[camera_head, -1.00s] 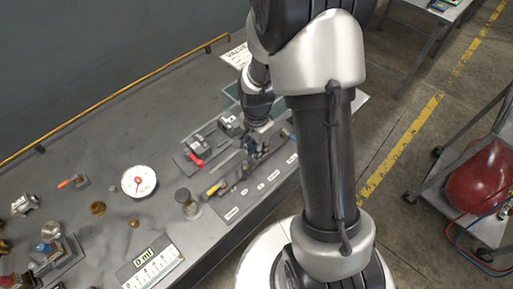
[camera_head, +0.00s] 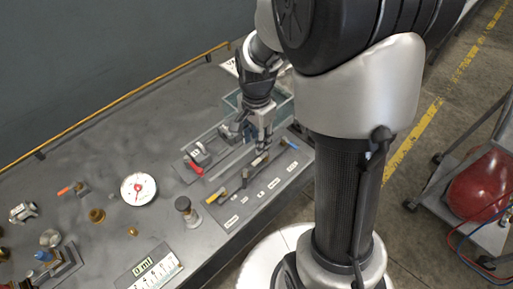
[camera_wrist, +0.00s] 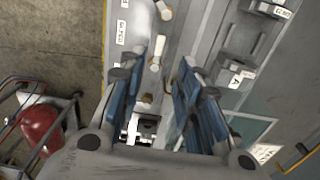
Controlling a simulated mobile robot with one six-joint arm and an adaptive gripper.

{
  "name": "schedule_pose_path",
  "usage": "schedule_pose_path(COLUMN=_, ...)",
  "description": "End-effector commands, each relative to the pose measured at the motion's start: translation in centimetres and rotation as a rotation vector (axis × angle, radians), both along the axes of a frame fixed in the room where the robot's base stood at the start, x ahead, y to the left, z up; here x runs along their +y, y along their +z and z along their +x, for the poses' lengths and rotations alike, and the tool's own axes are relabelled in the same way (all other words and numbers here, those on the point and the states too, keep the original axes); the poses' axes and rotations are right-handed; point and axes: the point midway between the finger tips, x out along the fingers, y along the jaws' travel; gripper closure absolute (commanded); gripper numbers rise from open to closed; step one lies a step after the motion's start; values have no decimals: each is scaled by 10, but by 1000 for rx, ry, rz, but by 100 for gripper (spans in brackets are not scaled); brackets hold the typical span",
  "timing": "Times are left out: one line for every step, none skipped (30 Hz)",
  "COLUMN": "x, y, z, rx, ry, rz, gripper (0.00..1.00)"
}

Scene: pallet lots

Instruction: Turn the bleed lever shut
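A label-lined lever panel (camera_head: 229,213) lies along the bench's front edge. It carries a yellow-handled lever (camera_head: 217,195), a black lever (camera_head: 245,177), a pale-tipped lever (camera_head: 260,159) and a blue lever (camera_head: 289,143). The labels are too small to read, so I cannot tell which lever is the bleed lever. My gripper (camera_head: 262,143) points down at the panel's right part, close above the pale-tipped lever. In the wrist view my gripper's blue-padded fingers are apart, with a pale lever knob (camera_wrist: 155,65) showing between them; contact cannot be told.
A red-handled clamp block (camera_head: 195,166) sits behind the panel. A white gauge (camera_head: 138,188) and a black-topped knob (camera_head: 184,206) stand to the left. A glass-like tray (camera_head: 232,100) is behind my gripper. A cart with a red tank (camera_head: 482,185) stands on the right floor.

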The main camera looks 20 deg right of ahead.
Motion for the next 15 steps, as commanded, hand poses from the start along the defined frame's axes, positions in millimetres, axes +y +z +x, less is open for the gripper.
schedule_pose_path(x=0, y=8, z=1, rx=-4, ry=0, rz=-1, gripper=69)
schedule_pose_path(x=0, y=12, z=1, rx=-3, ry=0, rz=-1, gripper=69)
schedule_pose_path(x=0, y=16, z=1, rx=-2, ry=0, rz=0, gripper=69)
schedule_pose_path(x=0, y=18, z=1, rx=-2, ry=0, rz=0, gripper=69)
schedule_pose_path(x=0, y=20, z=0, rx=-1, ry=0, rz=0, gripper=69)
schedule_pose_path(x=0, y=22, z=0, rx=0, ry=0, rz=0, gripper=69)
schedule_pose_path(x=0, y=23, z=0, rx=0, ry=0, rz=0, gripper=69)
schedule_pose_path(x=0, y=23, z=0, rx=0, ry=0, rz=0, gripper=69)
schedule_pose_path(x=0, y=24, z=0, rx=0, ry=0, rz=0, gripper=69)
schedule_pose_path(x=0, y=24, z=0, rx=0, ry=0, rz=0, gripper=69)
schedule_pose_path(x=0, y=24, z=0, rx=1, ry=0, rz=0, gripper=69)
schedule_pose_path(x=0, y=24, z=0, rx=1, ry=0, rz=0, gripper=69)
schedule_pose_path(x=0, y=24, z=0, rx=1, ry=0, rz=0, gripper=69)
schedule_pose_path(x=0, y=24, z=0, rx=1, ry=0, rz=0, gripper=69)
schedule_pose_path(x=0, y=24, z=0, rx=1, ry=0, rz=0, gripper=69)
